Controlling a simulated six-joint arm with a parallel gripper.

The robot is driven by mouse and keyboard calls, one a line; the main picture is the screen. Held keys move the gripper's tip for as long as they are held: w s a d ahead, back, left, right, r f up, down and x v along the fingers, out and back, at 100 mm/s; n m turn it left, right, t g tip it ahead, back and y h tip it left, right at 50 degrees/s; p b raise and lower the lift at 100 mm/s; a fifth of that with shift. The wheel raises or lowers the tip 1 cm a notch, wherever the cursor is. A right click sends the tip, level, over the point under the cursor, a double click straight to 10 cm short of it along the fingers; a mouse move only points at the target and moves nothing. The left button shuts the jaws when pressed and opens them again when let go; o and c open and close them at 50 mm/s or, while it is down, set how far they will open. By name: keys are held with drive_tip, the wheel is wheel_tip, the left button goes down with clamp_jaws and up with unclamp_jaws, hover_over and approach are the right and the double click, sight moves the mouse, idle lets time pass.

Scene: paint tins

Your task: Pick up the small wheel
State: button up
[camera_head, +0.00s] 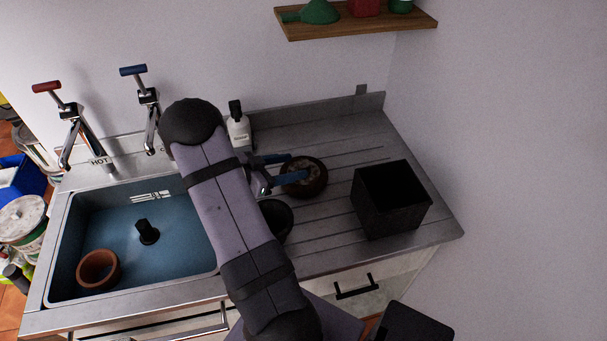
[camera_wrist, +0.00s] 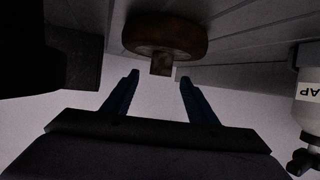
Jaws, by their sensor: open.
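The small wheel (camera_head: 318,184) is brown and round and lies on the grooved metal drainer, partly covered by my gripper in the head view. In the wrist view the wheel (camera_wrist: 165,35) shows as a dark brown disc with a short square stub pointing toward my fingers. My gripper (camera_head: 300,166) has blue fingers and is open, with its fingers over or beside the wheel in the head view. In the wrist view the open gripper (camera_wrist: 160,76) has nothing between its fingers, and the wheel is just past the fingertips. I cannot tell whether they touch.
A black square bin (camera_head: 392,205) stands right of the wheel. A dark round bowl (camera_head: 277,219) is partly behind my arm. A soap bottle (camera_head: 238,130) stands behind. The blue sink (camera_head: 180,250) at left holds a terracotta pot (camera_head: 98,270). A shelf (camera_head: 355,26) hangs above.

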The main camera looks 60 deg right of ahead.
sight(298, 166)
drive_tip(key=shift+f+p+x, duration=0.15)
drive_tip(key=shift+p+x, duration=0.5)
drive_tip(key=shift+x, duration=0.75)
drive_tip(key=shift+f+p+x, duration=0.1)
drive_tip(key=shift+p+x, duration=0.55)
drive_tip(key=shift+x, duration=0.75)
drive_tip(key=shift+w, duration=0.1)
clamp_jaws()
